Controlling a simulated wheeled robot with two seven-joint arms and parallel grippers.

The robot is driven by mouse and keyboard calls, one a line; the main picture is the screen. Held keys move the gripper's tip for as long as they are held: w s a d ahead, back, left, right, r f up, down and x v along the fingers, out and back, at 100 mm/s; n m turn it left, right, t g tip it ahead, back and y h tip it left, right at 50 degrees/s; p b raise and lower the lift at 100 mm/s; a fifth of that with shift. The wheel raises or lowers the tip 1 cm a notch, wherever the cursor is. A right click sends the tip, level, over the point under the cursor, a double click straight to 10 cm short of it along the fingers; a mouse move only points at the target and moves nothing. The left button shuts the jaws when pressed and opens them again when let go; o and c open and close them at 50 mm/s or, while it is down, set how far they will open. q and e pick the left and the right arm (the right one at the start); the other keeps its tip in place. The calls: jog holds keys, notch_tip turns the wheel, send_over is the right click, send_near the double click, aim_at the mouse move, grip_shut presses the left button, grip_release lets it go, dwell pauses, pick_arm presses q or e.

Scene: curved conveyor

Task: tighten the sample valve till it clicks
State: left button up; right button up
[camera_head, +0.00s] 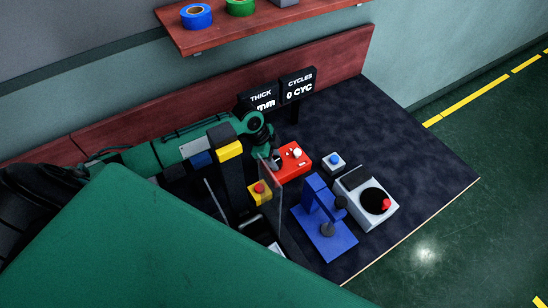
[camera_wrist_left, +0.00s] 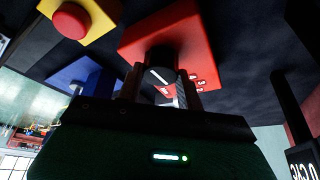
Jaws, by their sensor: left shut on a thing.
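The red box (camera_head: 296,167) stands on the dark bench top, right of my left gripper (camera_head: 274,160) in the head view. In the left wrist view the red box (camera_wrist_left: 190,30) carries a round black knob (camera_wrist_left: 161,58) with a white line on it, which I take to be the sample valve. My left gripper's fingers (camera_wrist_left: 160,88) are on either side of this knob and shut on it. In the head view the gripper hides the knob. Small white marks show on the box beside it. My right gripper is not in view.
A yellow box with a red button (camera_head: 259,188) and a clear upright panel stand close by. A blue press (camera_head: 325,235), a small blue-button box (camera_head: 334,161) and a grey device (camera_head: 355,190) stand to the right. Displays (camera_head: 297,84) stand behind, reading THICK and CYCLES 0 CYC.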

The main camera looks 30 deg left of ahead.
pick_arm(q)
jog(key=shift+w+m+g+b, duration=0.15)
jog(key=shift+m+g+b, duration=0.35)
jog(key=shift+m, duration=1.1)
jog(key=o, duration=1)
jog(key=shift+r, duration=0.15)
jog(key=b+v, duration=0.2)
jog(key=v, duration=1.1)
jog(key=shift+a+r, duration=0.25)
jog(key=shift+a, duration=0.05)
jog(key=shift+w, duration=0.1)
